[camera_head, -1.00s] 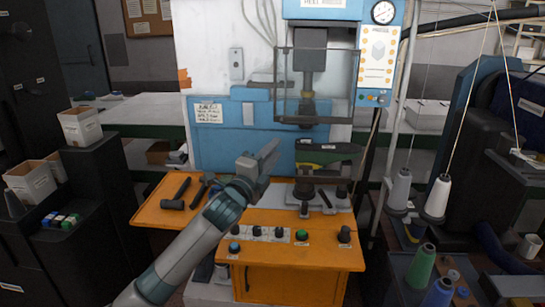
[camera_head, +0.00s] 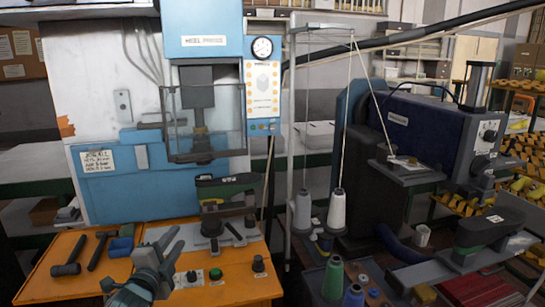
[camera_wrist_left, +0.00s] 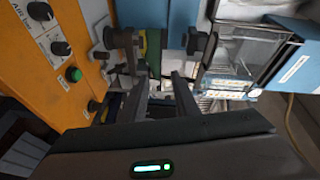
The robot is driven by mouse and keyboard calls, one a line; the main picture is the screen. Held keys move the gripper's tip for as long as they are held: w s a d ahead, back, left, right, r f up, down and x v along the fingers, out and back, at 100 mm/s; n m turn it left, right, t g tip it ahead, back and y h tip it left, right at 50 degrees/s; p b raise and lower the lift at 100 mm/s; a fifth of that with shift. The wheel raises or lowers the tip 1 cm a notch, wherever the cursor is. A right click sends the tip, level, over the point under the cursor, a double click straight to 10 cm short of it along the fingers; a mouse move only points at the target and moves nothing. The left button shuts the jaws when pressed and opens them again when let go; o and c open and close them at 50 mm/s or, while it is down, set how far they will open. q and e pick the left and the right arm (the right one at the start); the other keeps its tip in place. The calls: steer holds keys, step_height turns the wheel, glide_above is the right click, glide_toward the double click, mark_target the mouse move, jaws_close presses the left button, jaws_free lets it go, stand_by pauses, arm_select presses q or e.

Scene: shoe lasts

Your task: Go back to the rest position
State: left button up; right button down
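My left gripper (camera_head: 174,240) is in the lower left of the head view, in front of the press and over the orange bench. Its two fingers are apart with nothing between them, as the left wrist view (camera_wrist_left: 160,88) also shows. A dark shoe last with a green part (camera_head: 228,187) sits on the press's holder, behind and to the right of the gripper, not touching it. Another dark last with a green part (camera_head: 487,230) is at the right of the head view. My right gripper is out of view.
The blue heel press (camera_head: 205,35) stands behind the gripper, with its guard (camera_head: 203,155) above the last. The orange bench (camera_head: 235,292) carries knobs, a green button (camera_head: 216,274) and hammers (camera_head: 68,255). Thread cones (camera_head: 337,210) and a dark blue machine (camera_head: 425,135) stand to the right.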

arm_select(q)
steer(key=s+d+f+n+g+y, duration=0.1)
steer(key=s+f+n+g, duration=0.3)
steer(key=s+f, duration=0.75)
steer(key=s+d+f+n+g, duration=0.2)
steer(key=s+f+n+g, duration=0.2)
steer(key=s+f, duration=0.75)
steer(key=s+d+f+n+g, duration=0.1)
steer(key=s+f+n+g, duration=0.25)
steer(key=s, duration=0.85)
steer(key=s+f+n+g, duration=0.3)
steer(key=s+f, duration=0.2)
steer(key=s, duration=0.7)
step_height(320, 180, down, 30)
steer(key=s, duration=0.1)
steer(key=s+a+f+g+b, duration=0.1)
steer(key=s+a+f+g, duration=0.1)
steer(key=s+f, duration=1.5)
steer(key=shift+s+a, duration=0.5)
steer(key=shift+s, duration=0.05)
